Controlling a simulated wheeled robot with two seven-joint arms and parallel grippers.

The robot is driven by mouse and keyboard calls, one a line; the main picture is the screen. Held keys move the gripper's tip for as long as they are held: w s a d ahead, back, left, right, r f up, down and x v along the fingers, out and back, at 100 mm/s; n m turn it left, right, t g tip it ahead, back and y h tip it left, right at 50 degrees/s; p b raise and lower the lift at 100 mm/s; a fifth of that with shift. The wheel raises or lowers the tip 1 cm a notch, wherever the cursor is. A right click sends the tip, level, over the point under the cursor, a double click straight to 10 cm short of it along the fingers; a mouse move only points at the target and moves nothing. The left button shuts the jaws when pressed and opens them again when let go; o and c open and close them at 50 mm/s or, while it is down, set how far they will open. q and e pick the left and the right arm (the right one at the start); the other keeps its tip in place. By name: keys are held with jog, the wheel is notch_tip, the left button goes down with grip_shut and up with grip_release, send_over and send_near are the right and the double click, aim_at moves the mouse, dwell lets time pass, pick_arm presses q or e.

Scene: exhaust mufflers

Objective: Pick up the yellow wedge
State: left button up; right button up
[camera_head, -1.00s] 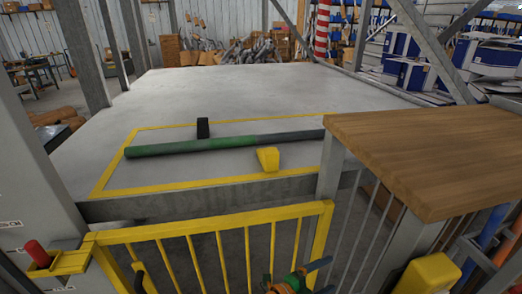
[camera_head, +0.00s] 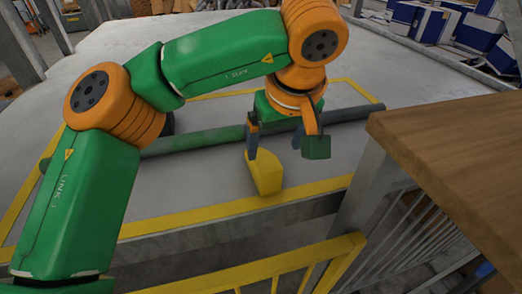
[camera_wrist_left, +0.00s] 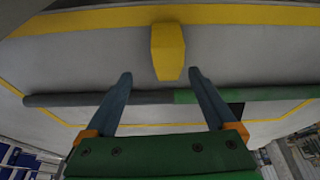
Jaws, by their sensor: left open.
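The yellow wedge (camera_head: 266,174) rests on the grey floor near the front yellow line, in front of a long green pipe (camera_head: 195,145). My left gripper (camera_head: 276,150) is open and reaches down over the wedge from the pipe's side. In the left wrist view the wedge (camera_wrist_left: 168,52) lies just beyond the two blue fingertips (camera_wrist_left: 160,74), roughly in line with the gap and a little right of its middle. Nothing is between the fingers. I cannot tell whether a finger touches the wedge. My right gripper is not in view.
A black block (camera_head: 168,123) by the pipe is partly hidden behind my left arm. A wooden tabletop (camera_head: 455,150) stands at the right, and a yellow railing (camera_head: 285,268) runs along the front. The platform behind the pipe is largely clear.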

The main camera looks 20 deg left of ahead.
aim_at(262, 155)
pick_arm(q)
jog(key=shift+w+a+f+y+b, duration=0.3)
jog(key=shift+a+f+b, duration=0.15)
jog(key=shift+a+f, duration=0.25)
jog(key=shift+f, duration=0.1)
jog(key=shift+w+a+f+p, duration=0.1)
jog(key=shift+f+p, duration=0.2)
jog(key=shift+f, duration=0.35)
jog(key=x, duration=0.1)
jog(key=p+x, duration=0.1)
jog(key=x, duration=0.3)
jog(key=shift+w+a, duration=0.3)
jog(key=shift+a, duration=0.15)
jog(key=shift+s+d+r, duration=0.15)
jog(key=c, duration=0.7)
grip_shut()
